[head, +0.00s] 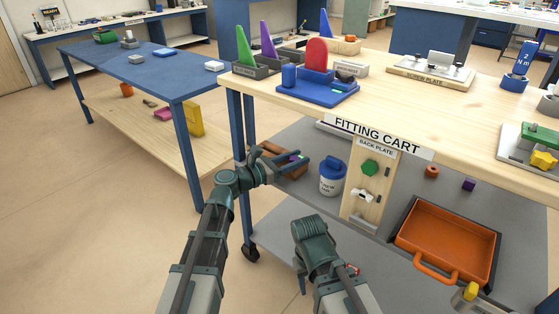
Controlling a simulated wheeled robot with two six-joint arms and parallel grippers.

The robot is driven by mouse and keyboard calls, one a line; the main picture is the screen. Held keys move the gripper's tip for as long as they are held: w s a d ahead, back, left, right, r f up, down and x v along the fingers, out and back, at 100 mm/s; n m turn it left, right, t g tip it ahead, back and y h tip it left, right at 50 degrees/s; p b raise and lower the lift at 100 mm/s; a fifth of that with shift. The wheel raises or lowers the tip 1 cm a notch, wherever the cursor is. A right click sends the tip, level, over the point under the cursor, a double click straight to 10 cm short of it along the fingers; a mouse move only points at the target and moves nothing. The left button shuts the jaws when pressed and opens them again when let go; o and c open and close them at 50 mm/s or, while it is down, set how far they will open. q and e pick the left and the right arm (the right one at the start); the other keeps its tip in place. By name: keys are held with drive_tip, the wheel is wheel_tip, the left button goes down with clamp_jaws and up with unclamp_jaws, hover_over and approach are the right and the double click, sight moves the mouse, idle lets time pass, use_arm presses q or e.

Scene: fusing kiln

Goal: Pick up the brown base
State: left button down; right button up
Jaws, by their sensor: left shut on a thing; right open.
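The brown base (293,172) is low and flat, at the left end of the grey middle shelf of the fitting cart. My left gripper (296,163) reaches in over it and is shut on it; the fingers and wrist cover much of the base. A small purple and green piece (296,157) shows by the fingers. My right gripper (312,228) is lower, in front of the cart, open and apart from the base; its fingertips are mostly hidden by its own wrist.
A blue-lidded white tub (332,176) stands close right of the base. The back plate board (368,190) and an orange tray (447,243) are further right. The cart top (420,108) overhangs the shelf, and a blue leg (248,120) stands at its left.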

idle(0.3)
use_arm(q)
wheel_tip(320, 180, up, 11)
drive_tip(key=p, duration=1)
drive_tip(key=shift+f+p, duration=0.2)
drive_tip(key=shift+p, duration=0.1)
use_arm(e)
wheel_tip(320, 180, up, 10)
drive_tip(key=shift+r, duration=0.25)
use_arm(q)
drive_tip(key=shift+s, duration=0.1)
use_arm(e)
drive_tip(key=shift+s+d, duration=0.1)
